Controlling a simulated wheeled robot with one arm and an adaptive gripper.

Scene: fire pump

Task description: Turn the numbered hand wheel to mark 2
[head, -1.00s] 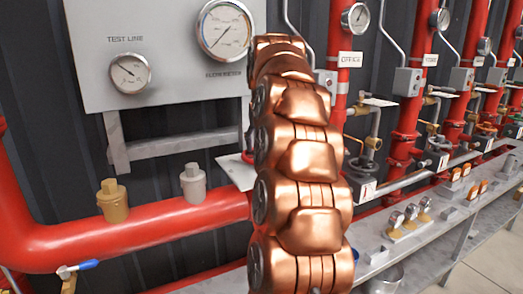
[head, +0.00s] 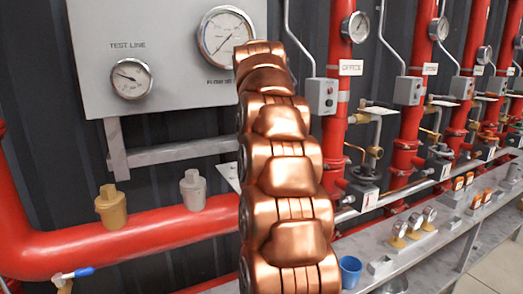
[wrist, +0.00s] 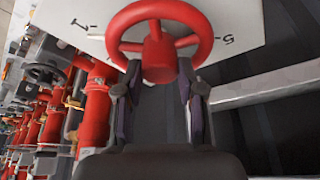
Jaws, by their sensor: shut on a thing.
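The red hand wheel (wrist: 203,40) is at the top of the wrist view, in front of a pale plate (wrist: 258,20) with dark marks. A mark like a 5 shows right of the wheel, and another, hard to read, shows left. My gripper (wrist: 158,88) reaches up to the wheel, with one finger on each side of its red hub. It is shut on the wheel; the exact contact is hard to see. In the head view my copper arm hides the gripper and the wheel; only a bit of pale plate (head: 229,176) shows beside it.
A large red pipe (head: 160,233) with a brass cap (head: 111,207) and a grey cap (head: 193,190) runs behind the arm. A gauge panel (head: 170,80) is above. Red risers, valves and a grey bench (head: 425,245) with a blue cup (head: 349,270) are right.

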